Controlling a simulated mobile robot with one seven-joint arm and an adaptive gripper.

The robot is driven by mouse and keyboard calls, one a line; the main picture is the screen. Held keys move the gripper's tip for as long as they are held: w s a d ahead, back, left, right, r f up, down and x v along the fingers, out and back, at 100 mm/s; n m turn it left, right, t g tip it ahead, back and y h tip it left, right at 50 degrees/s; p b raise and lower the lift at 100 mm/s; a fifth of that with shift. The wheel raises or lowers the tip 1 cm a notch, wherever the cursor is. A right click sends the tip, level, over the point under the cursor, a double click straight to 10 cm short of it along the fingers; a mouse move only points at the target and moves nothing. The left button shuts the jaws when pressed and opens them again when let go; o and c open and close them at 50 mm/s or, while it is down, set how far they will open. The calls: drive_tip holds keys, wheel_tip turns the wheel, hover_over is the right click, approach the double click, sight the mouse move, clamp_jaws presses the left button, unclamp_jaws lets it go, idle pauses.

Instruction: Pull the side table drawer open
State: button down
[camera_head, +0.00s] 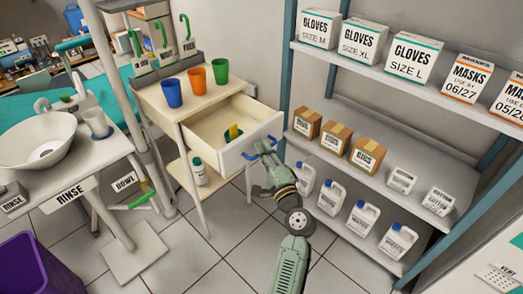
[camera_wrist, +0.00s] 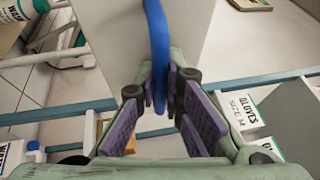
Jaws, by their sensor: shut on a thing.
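The side table (camera_head: 160,100) has a cream top, and its drawer (camera_head: 237,131) stands pulled out toward me, with its inside showing. A yellow and dark item (camera_head: 233,132) lies in the drawer. The drawer front has a blue handle (camera_head: 262,148). My gripper (camera_head: 266,162) is at the handle. In the wrist view the blue handle (camera_wrist: 157,45) runs down between the purple-padded fingers (camera_wrist: 160,108), which are shut on it. The pale drawer front (camera_wrist: 110,30) is just beyond.
Blue, orange and green cups (camera_head: 196,79) stand on the table top. A bottle (camera_head: 199,171) is on the lower shelf. A shelving rack (camera_head: 385,85) with boxes and jugs stands close on the right. A sink (camera_head: 37,138) is at left. Tiled floor in front is free.

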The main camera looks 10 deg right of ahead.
drive_tip(key=c, duration=1.7)
unclamp_jaws()
drive_tip(key=v, duration=0.7)
drive_tip(key=shift+s+d, duration=0.1)
drive_tip(key=shift+s, duration=0.15)
